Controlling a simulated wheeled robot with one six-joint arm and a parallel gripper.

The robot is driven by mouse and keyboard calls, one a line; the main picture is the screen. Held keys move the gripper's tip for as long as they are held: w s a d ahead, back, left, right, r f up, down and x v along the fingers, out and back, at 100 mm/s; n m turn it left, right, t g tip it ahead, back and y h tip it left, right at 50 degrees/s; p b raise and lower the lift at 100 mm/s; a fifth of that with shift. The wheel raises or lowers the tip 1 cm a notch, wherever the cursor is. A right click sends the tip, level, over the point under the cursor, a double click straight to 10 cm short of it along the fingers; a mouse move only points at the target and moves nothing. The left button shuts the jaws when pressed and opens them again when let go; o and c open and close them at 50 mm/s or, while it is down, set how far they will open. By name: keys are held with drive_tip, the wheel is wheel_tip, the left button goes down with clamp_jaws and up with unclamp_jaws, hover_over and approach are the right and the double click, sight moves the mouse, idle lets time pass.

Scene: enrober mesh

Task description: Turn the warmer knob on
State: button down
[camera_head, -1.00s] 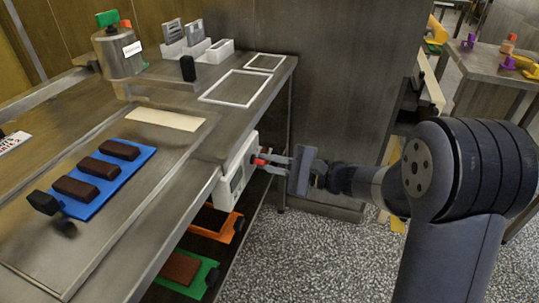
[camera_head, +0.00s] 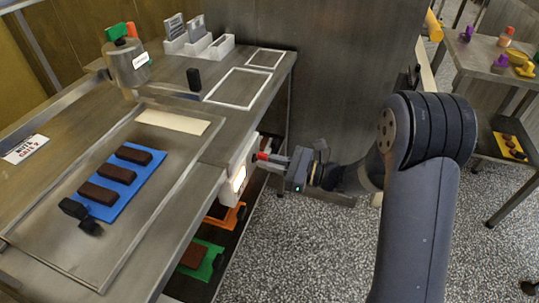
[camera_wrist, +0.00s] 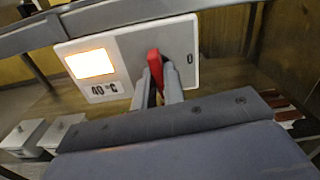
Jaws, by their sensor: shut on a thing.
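The warmer is a white box (camera_head: 237,186) on the side of the steel counter. In the wrist view its face (camera_wrist: 120,45) shows a lit orange-white panel (camera_wrist: 89,63) and a label reading 40 °C. The red knob (camera_wrist: 154,68) sits on the grey part of that face, right of the panel. My gripper (camera_wrist: 159,85) is shut on the knob, one finger on each side of it. In the head view my gripper (camera_head: 268,158) reaches in from the right, and the red knob (camera_head: 262,156) shows at its fingertips.
On the counter (camera_head: 215,120) lie a blue mat (camera_head: 118,180) with brown bars, a metal pot (camera_head: 128,65) and white frames (camera_head: 238,86). Orange (camera_head: 226,216) and green (camera_head: 203,262) trays are on the shelf below. The speckled floor (camera_head: 290,240) is open in front.

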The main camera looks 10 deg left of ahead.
drive_tip(key=shift+m+p, duration=0.4)
drive_tip(key=shift+m, duration=0.2)
drive_tip(key=c, duration=1.5)
unclamp_jaws()
drive_tip(key=d, duration=1)
drive_tip(key=shift+s+d, duration=0.4)
